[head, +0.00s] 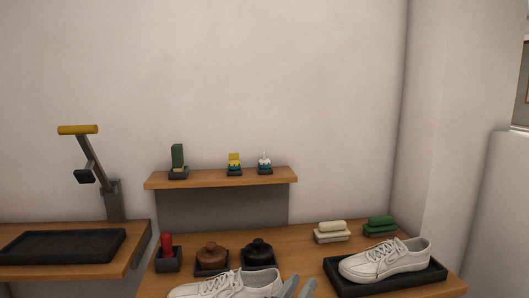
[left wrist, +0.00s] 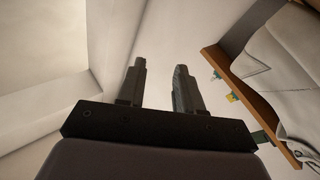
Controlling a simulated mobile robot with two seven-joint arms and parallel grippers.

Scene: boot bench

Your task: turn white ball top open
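The white ball top (head: 264,157) sits on a small teal-green body in a dark holder at the right end of the wall shelf (head: 220,179). A similar piece with a yellow block top (head: 234,157) stands to its left. My left gripper (head: 296,289) shows only its grey fingertips at the bottom edge of the head view, below and in front of the shelf. In the left wrist view its two fingers (left wrist: 160,85) are apart with nothing between them. The small shelf pieces appear there at right, too small to read the top's setting. My right gripper is not in view.
A white shoe (head: 228,286) is at the bottom, left of my fingertips. Another shoe (head: 385,260) sits in a black tray (head: 425,279). Brown (head: 212,254) and black (head: 258,250) round knobbed pieces stand on the bench. A green block (head: 177,155) stands at the shelf's left.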

